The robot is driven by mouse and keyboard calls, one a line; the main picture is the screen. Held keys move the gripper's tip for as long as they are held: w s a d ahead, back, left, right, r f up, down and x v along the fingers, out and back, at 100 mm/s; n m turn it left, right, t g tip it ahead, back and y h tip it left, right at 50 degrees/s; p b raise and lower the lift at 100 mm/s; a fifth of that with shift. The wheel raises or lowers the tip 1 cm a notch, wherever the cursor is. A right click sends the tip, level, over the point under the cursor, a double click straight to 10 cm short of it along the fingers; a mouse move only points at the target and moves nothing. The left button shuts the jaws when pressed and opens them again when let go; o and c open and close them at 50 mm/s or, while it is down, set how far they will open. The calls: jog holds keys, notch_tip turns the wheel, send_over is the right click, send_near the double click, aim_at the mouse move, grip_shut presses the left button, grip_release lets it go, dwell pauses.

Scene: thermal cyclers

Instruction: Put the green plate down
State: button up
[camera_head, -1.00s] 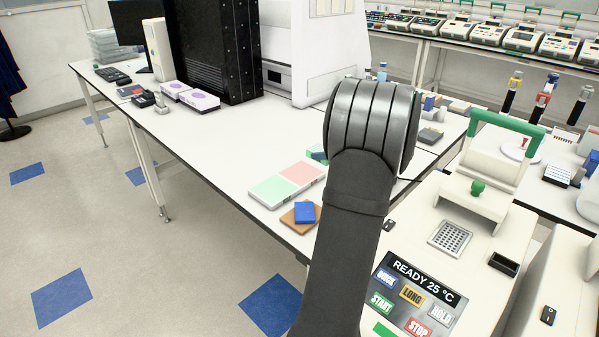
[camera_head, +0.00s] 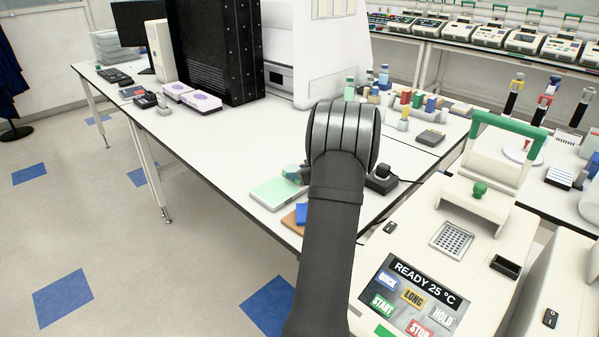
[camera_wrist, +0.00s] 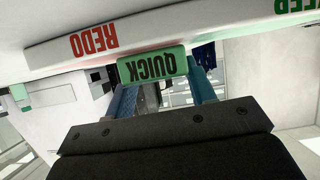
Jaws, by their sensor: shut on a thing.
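The green plate (camera_wrist: 152,67), marked QUICK and upside down in the wrist view, is held between the two blue-grey fingers of my gripper (camera_wrist: 162,84). A white board (camera_wrist: 180,26) with a red REDO label and a partly cut-off green label lies right beside the plate; I cannot tell whether they touch. In the head view the board's green half (camera_head: 276,193) shows and my arm hides its pink half. A small teal-green patch (camera_head: 293,171) shows at the left of my wrist, over the board; the rest of the gripper is hidden.
A blue block (camera_head: 301,213) on a brown pad (camera_head: 292,222) lies in front of the board, partly behind my arm. A thermal cycler (camera_head: 430,265) reading READY 25 °C stands at right.

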jog(key=shift+f, duration=0.1)
jog(key=o, duration=1.1)
jog(key=shift+o, duration=0.2)
jog(key=shift+r, duration=0.2)
jog(key=v, duration=1.2)
jog(key=shift+f, duration=0.1)
